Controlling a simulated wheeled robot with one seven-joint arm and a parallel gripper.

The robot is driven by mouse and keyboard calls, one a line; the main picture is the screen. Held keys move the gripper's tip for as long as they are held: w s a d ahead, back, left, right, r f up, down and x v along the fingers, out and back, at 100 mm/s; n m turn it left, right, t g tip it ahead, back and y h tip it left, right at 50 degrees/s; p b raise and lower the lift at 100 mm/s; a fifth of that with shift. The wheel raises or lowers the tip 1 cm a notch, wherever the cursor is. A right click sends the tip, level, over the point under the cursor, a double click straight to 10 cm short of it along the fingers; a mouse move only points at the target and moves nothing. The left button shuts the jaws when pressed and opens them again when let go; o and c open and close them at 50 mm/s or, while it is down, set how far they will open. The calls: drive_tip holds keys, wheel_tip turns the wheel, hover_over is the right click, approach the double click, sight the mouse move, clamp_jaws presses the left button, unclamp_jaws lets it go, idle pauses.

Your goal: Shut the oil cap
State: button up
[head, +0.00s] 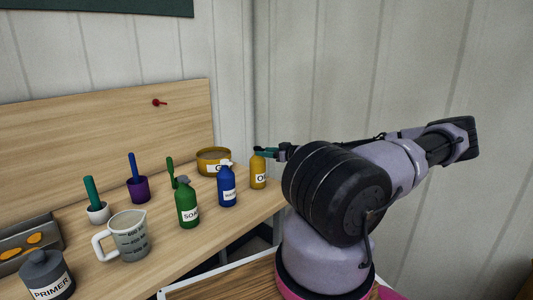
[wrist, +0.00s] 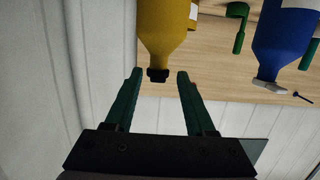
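The yellow oil bottle (head: 259,178) stands upright near the right end of the bench, with part of its label showing as "O". Its small black cap (wrist: 158,75) is at the neck end of the bottle (wrist: 162,35) in the wrist view, which shows the scene upside down. I cannot tell whether the cap is fully closed. My gripper (head: 262,153) reaches in from the right at cap height. In the wrist view my gripper (wrist: 158,77) is open, with one green finger on each side of the cap and a visible gap to each.
The blue spray bottle (head: 227,187) stands left of the oil bottle, with the green soap bottle (head: 187,206) further left. A yellow round container (head: 207,168) is behind them. A measuring jug (head: 130,238) and primer tin (head: 47,279) are further left. The wall rises behind.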

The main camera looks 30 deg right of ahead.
drive_tip(key=shift+s, duration=0.1)
drive_tip(key=v, duration=1)
drive_tip(key=shift+s, duration=0.3)
drive_tip(key=shift+d, duration=0.15)
